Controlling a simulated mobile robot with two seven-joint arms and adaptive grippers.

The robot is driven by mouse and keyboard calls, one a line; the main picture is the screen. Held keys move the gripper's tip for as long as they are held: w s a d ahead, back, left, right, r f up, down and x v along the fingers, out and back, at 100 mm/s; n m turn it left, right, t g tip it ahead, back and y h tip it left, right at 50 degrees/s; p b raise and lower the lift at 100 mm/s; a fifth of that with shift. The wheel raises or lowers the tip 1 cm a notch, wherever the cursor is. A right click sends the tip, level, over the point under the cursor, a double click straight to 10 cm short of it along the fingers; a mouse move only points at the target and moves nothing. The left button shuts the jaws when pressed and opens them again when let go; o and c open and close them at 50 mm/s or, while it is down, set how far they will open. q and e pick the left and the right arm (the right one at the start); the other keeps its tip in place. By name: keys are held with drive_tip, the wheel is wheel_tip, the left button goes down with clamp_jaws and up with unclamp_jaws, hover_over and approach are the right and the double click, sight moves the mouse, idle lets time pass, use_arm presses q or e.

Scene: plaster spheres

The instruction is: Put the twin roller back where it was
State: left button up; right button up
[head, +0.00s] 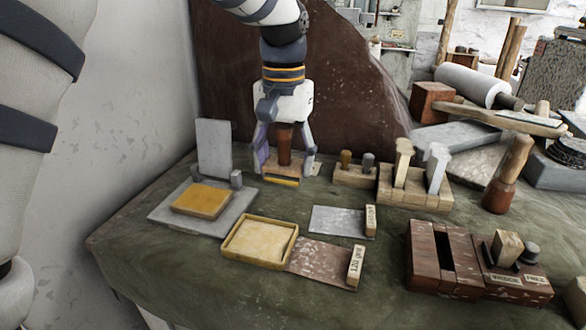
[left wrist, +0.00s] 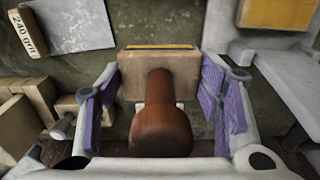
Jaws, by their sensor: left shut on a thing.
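My left gripper (head: 284,165) reaches down at the back of the green table, and its two fingers also show in the left wrist view (left wrist: 160,100). It is shut on a wooden block with an upright brown handle (head: 284,146). In the left wrist view the fingers stand at both sides of the block (left wrist: 132,75), with the handle (left wrist: 160,125) between them. A yellow strip runs along the block's edge. The block is at or just above the table; I cannot tell if it touches. I cannot make out clearly which thing is the twin roller. My right gripper is not in view.
A grey stand (head: 215,148) with a yellow pad (head: 201,201) is left of the gripper. A yellow tray (head: 230,251) and sanding plates (head: 336,221) lie in front. A wooden rack (head: 433,197) and a dark red box (head: 458,262) stand right.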

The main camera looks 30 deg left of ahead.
sight(286, 124)
use_arm(q)
drive_tip(key=f, duration=0.2)
drive_tip(key=w+f, duration=0.1)
drive_tip(key=f, duration=0.1)
drive_tip(key=shift+w+a+f, duration=0.15)
drive_tip(key=shift+w+f, duration=0.05)
drive_tip(key=shift+s+r, duration=0.25)
drive_tip(key=shift+s, duration=0.25)
drive_tip(key=shift+w+f, duration=0.15)
drive_tip(key=o, duration=1.2)
drive_tip(key=shift+w+f, duration=0.1)
wheel_tip(286, 124, up, 12)
drive_tip(key=shift+r, duration=0.2)
